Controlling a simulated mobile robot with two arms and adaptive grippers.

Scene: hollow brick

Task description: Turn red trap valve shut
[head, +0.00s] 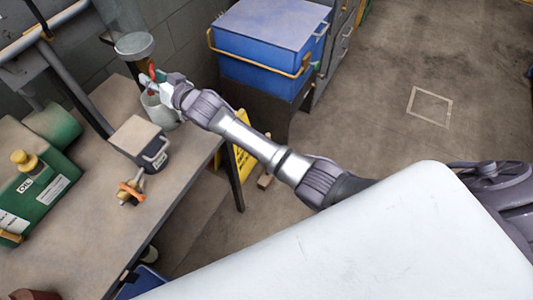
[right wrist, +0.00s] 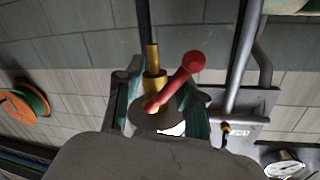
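The red trap valve handle (right wrist: 182,80) shows in the right wrist view as a lever slanting up to the right, with a round knob at its upper end. It sits in front of a brass fitting (right wrist: 152,60) on a dark vertical pipe. My right gripper (right wrist: 164,108) has its teal-padded fingers apart, one on each side of the handle's lower part; contact cannot be made out. In the head view, my right gripper (head: 157,86) reaches to the wall side of the bench, beside a small bit of red (head: 152,72). My left gripper is not in view.
The bench (head: 75,245) holds a green oil can (head: 35,190), a grey-black box (head: 140,142) and a brass piece with an orange handle (head: 131,190). A grey pot (head: 158,108) is by the gripper. A blue toolbox (head: 265,45) stands right; open floor lies beyond.

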